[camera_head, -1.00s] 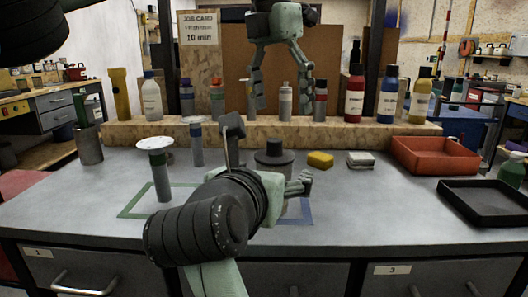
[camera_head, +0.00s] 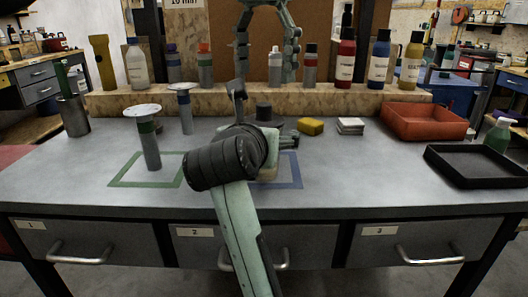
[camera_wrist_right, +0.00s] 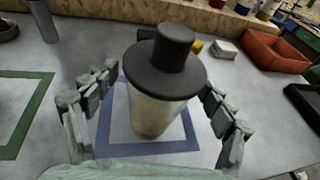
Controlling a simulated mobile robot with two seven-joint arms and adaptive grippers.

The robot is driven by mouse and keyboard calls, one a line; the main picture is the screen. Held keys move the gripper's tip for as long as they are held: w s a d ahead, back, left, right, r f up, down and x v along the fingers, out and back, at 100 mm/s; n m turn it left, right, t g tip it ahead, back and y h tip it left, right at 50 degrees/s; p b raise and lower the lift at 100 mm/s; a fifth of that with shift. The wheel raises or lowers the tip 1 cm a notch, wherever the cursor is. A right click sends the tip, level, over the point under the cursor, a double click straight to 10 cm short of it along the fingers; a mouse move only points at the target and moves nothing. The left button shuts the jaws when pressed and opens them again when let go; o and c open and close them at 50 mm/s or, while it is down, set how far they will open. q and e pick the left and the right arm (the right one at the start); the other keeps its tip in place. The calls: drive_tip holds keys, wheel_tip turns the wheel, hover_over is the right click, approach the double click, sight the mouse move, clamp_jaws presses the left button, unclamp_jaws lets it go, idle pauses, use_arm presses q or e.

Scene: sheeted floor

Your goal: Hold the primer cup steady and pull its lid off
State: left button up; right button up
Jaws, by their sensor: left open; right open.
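The primer cup (camera_wrist_right: 150,115) is a translucent beige cup standing upright inside a blue square outline, in the right wrist view. Its lid (camera_wrist_right: 165,75) is dark, with a wide flange and a tall round knob, and sits on the cup. In the head view the lid's knob (camera_head: 264,110) shows behind my right wrist, which hides most of the cup. My right gripper (camera_wrist_right: 158,88) is open, its fingers on either side of the cup, with visible gaps to it. My left gripper (camera_head: 265,74) is open and empty, pointing down above the bench's back, fingers wide apart.
A green outline (camera_head: 118,184) and two flat-topped stands (camera_head: 150,148) (camera_head: 184,108) are left of the cup. Bottles line a wooden ledge (camera_head: 130,103) behind.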

sight(263, 105)
drive_tip(key=c, duration=1.7)
use_arm(q)
drive_tip(key=shift+o, duration=0.8)
use_arm(e)
drive_tip(key=shift+c, duration=0.4)
use_arm(q)
drive_tip(key=shift+s+a+f+n, duration=0.1)
drive_tip(key=shift+s+f+n, duration=0.05)
drive_tip(key=shift+s+n, duration=0.35)
drive_tip(key=s+a+r+n+t+h, duration=0.1)
drive_tip(key=s+r+n+t, duration=0.2)
drive_tip(key=n+t, duration=0.15)
drive_tip(key=x, duration=1.1)
drive_tip(key=shift+s+d+f, duration=0.1)
drive_tip(key=shift+d+f, duration=0.05)
drive_tip(key=c, duration=1.4)
drive_tip(key=shift+o, duration=0.2)
